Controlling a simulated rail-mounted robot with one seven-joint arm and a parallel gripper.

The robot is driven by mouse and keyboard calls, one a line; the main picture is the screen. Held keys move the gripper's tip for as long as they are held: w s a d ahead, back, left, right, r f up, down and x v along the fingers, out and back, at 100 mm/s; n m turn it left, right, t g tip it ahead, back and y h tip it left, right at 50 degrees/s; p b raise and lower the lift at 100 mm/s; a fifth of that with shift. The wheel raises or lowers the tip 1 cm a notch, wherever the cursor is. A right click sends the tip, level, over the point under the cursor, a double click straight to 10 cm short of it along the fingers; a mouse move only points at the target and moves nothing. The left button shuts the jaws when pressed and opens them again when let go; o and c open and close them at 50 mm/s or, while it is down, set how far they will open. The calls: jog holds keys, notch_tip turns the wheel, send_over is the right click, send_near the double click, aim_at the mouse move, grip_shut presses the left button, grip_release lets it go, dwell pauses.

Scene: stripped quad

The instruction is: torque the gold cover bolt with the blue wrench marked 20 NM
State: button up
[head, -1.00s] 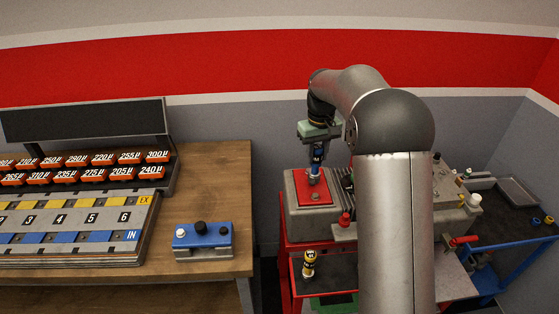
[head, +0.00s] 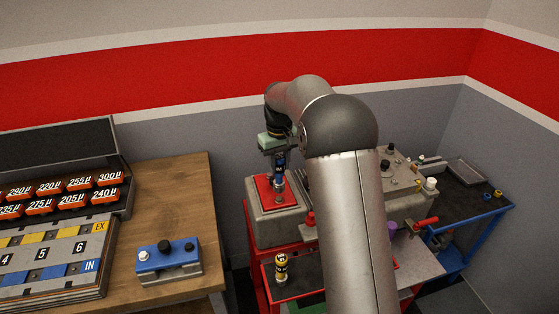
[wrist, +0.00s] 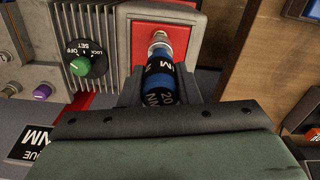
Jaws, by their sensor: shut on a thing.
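My gripper (head: 277,152) is shut on the blue wrench (head: 279,168), which stands roughly upright over the red cover (head: 264,187) on a grey block. In the wrist view, the wrench (wrist: 159,84) sits between the fingers of my gripper (wrist: 158,92). Its blue and black barrel carries the marking 20 NM, and its silver socket end (wrist: 158,42) points at the red cover (wrist: 188,17). The gold cover bolt is not clearly visible. The socket hides the spot beneath it, so I cannot tell whether it touches a bolt.
A grey unit with a green knob (wrist: 80,66) is close beside the wrench. A black and yellow tool (head: 281,268) stands on the lower red shelf. A wooden bench at left holds a blue fixture (head: 167,256) and orange tags. A blue cart (head: 465,240) stands at right.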

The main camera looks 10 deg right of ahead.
notch_tip(320, 180, down, 2)
jog(key=shift+f+b, duration=0.1)
jog(key=shift+b, duration=0.35)
jog(key=n, duration=0.4)
jog(key=shift+n, duration=0.3)
jog(key=shift+p, duration=0.4)
jog(key=shift+f, duration=0.15)
